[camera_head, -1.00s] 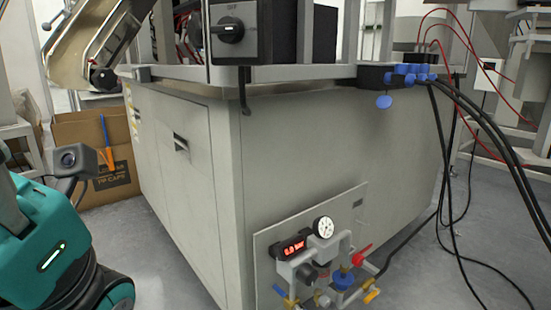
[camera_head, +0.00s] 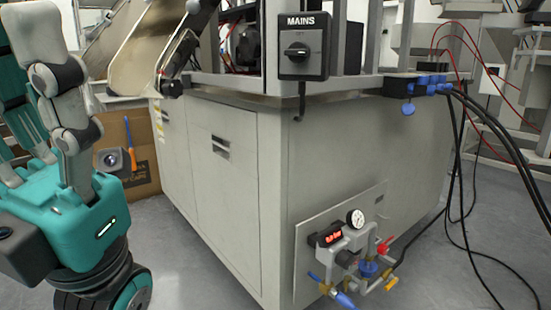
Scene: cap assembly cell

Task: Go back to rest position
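Neither of my grippers shows in the head view. Grey jointed arm links and a teal wheeled body stand at the left, but no gripper fingers can be made out there. A large grey machine cabinet (camera_head: 230,190) fills the middle. A dark MAINS switch box (camera_head: 304,45) is mounted at its upper corner. A pneumatic panel (camera_head: 330,215) sits low on its front, with a round gauge (camera_head: 355,217), a red-lit display (camera_head: 331,238), a red handle (camera_head: 384,246) and blue and yellow fittings.
A cardboard box (camera_head: 143,180) with an orange and blue tool (camera_head: 130,150) stands behind at the left. Black cables (camera_head: 500,130) hang from blue connectors (camera_head: 430,84) at the right and run near the floor. Grey floor (camera_head: 190,270) is free in front of the cabinet's left side.

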